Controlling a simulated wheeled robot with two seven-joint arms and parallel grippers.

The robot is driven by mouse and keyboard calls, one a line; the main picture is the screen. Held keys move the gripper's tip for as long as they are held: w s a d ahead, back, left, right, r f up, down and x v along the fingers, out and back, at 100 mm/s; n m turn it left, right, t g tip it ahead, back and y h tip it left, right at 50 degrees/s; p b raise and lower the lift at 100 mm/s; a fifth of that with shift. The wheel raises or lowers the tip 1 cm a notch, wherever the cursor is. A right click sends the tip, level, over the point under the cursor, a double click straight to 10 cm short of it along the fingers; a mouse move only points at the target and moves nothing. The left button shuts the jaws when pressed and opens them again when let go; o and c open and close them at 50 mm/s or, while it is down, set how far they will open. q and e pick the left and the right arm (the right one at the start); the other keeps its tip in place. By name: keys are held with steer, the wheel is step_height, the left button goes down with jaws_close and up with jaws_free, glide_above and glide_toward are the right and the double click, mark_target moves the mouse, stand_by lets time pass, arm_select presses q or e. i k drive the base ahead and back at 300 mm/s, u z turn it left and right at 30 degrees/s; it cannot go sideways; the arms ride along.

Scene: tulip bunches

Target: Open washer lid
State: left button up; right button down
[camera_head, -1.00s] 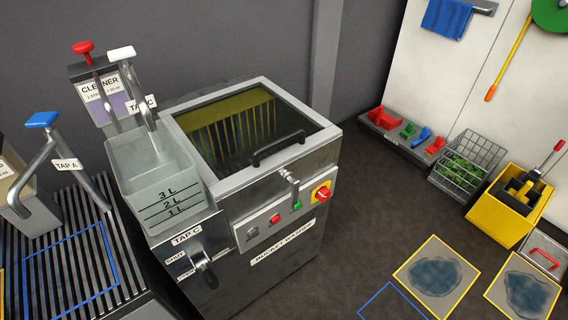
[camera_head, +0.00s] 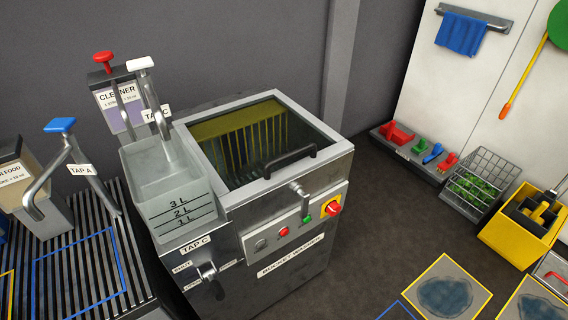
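The bucket washer (camera_head: 290,262) is a steel box in the middle of the view. Its lid (camera_head: 260,135) lies flat and shut on top, a dark see-through pane in a grey frame. A black bar handle (camera_head: 291,161) sits along the lid's front right part. A small metal latch or lever (camera_head: 301,192) stands at the front edge below the handle. Through the pane I see yellow and upright bristle-like strips. Neither of my grippers shows in the view.
A measuring tank (camera_head: 172,195) under tap C stands against the washer's left side. Slatted racks with taps (camera_head: 60,125) are at left. A red knob (camera_head: 331,208) is on the washer's front panel.

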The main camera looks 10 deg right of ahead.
mark_target(228, 200)
steer(key=z, duration=1.15)
steer(key=i, duration=0.7)
steer(key=u, duration=0.55)
